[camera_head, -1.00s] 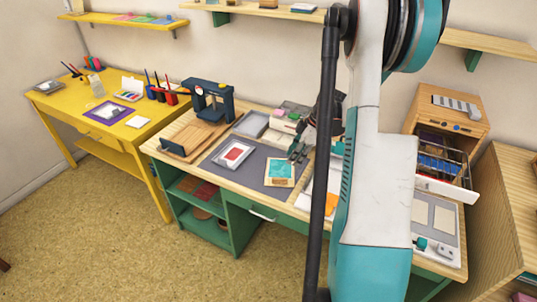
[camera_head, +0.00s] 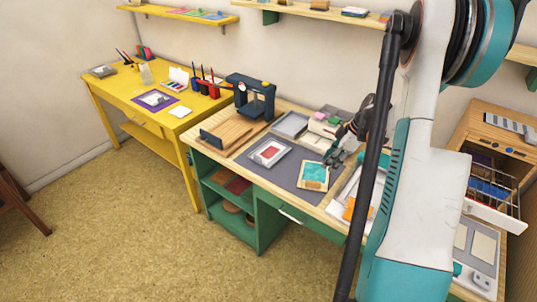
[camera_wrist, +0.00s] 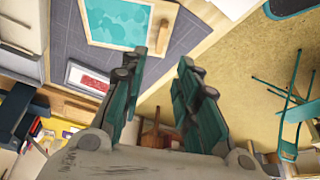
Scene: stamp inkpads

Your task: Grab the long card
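I cannot tell for sure which thing is the long card. A cream card with a teal picture (camera_head: 313,176) lies on the grey mat (camera_head: 285,178) near the bench's front edge; it also shows at the top of the wrist view (camera_wrist: 120,22). Two plain cream cards (camera_head: 483,247) lie on a grey board at the right, partly behind my arm. My gripper (camera_head: 335,156) hangs above the mat, just behind the teal card. In the wrist view my gripper (camera_wrist: 160,78) has its fingers apart, with nothing between them.
A red inkpad (camera_head: 269,153) lies left of the teal card. A dark blue press (camera_head: 252,98) stands at the bench's back left. White sheets with an orange piece (camera_head: 350,208) lie to the right. A yellow table (camera_head: 115,92) stands left; the floor in front is clear.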

